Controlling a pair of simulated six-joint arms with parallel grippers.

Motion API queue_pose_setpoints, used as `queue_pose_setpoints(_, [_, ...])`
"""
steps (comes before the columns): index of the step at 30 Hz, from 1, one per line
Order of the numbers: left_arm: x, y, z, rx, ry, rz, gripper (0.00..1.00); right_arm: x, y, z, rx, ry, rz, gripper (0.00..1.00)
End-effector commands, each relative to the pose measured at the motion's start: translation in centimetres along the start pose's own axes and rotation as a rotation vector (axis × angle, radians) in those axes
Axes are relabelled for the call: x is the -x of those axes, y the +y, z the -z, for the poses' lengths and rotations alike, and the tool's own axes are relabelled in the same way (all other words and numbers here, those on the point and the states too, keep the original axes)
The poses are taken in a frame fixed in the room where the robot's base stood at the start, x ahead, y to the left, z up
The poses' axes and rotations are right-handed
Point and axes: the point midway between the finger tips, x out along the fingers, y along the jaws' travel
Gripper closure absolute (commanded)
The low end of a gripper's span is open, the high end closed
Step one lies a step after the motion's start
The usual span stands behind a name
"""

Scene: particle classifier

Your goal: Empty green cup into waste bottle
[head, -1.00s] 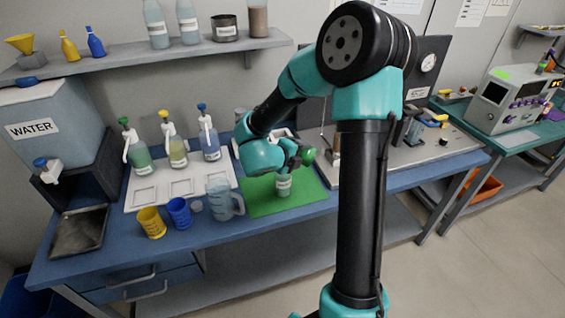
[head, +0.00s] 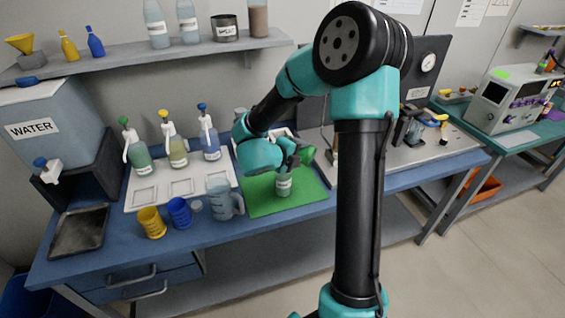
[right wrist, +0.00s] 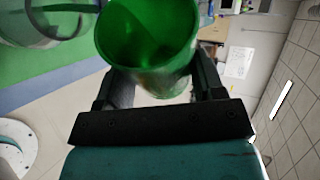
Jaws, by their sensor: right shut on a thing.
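My right gripper (head: 296,158) is shut on the green cup (right wrist: 150,45), which fills the upper middle of the right wrist view between the fingers. In the head view the green cup (head: 308,155) is tilted, held above and slightly right of a small labelled bottle (head: 284,187), likely the waste bottle. That bottle stands upright on the green mat (head: 262,205). A clear round rim (right wrist: 40,38) shows at upper left in the right wrist view, apart from the cup. I cannot tell whether anything is pouring. My left gripper is not in view.
A clear pitcher (head: 220,198), a blue cup (head: 179,212) and a yellow cup (head: 151,222) stand left of the mat. Several spray bottles stand behind on a white tray (head: 150,199). A metal plate device (head: 420,158) lies to the right.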

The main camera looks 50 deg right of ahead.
Motion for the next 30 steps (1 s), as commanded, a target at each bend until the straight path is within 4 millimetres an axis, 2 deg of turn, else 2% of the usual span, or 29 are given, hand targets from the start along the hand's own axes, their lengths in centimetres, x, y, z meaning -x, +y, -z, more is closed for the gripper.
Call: queue_pose_setpoints(30, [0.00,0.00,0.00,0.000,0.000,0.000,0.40,0.06,-0.29,-0.11,0.046,0.023,0.020,0.65])
